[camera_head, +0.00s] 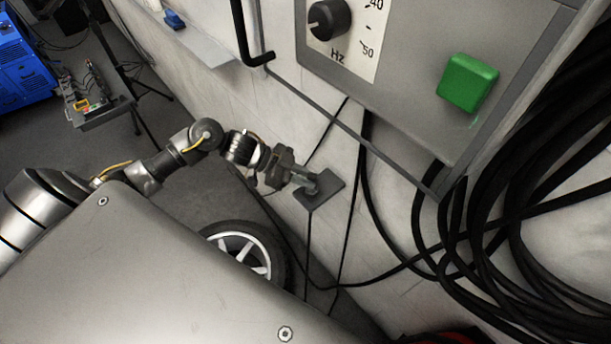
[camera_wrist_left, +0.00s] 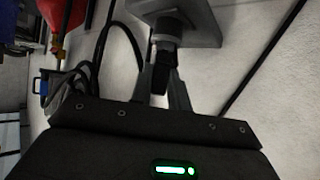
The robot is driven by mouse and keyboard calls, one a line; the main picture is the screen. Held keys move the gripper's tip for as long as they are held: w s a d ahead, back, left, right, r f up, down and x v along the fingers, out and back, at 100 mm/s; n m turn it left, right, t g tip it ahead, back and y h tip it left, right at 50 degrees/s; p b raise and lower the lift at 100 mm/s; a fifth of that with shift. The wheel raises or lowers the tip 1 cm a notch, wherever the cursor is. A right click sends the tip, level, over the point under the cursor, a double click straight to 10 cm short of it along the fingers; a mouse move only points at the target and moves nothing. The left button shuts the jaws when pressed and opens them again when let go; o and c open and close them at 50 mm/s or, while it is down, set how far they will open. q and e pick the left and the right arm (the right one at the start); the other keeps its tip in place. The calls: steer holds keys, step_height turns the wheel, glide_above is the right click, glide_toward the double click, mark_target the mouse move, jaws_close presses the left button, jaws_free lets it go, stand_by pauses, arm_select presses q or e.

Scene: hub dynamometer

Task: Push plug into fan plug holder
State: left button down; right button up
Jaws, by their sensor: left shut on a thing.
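The fan plug holder (camera_head: 325,191) is a grey square plate with a short round socket, fixed to the pale wall in the head view. In the left wrist view the holder's plate (camera_wrist_left: 203,28) is at the top. My left gripper (camera_head: 297,178) is at the holder, close in front of its socket. In the left wrist view the gripper (camera_wrist_left: 162,82) is shut on the dark plug (camera_wrist_left: 161,72), whose front end points at the socket. The plug and socket meet or overlap there; how deep the plug sits cannot be told. My right gripper is not in view.
A grey control box (camera_head: 410,75) with a black knob (camera_head: 328,19) and a green button (camera_head: 467,82) hangs above the holder. Thick black cables (camera_head: 520,215) hang at the right, and thin ones run near the holder. A wheel (camera_head: 243,252) is below my left arm.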

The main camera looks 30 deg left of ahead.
arm_select(q)
steer(key=shift+f, duration=0.3)
steer(key=c, duration=1.3)
jaws_free()
steer(key=shift+r, duration=0.1)
steer(key=shift+o, duration=0.2)
steer(key=b+v, duration=0.2)
steer(key=v, duration=0.9)
steer(key=shift+d, duration=0.1)
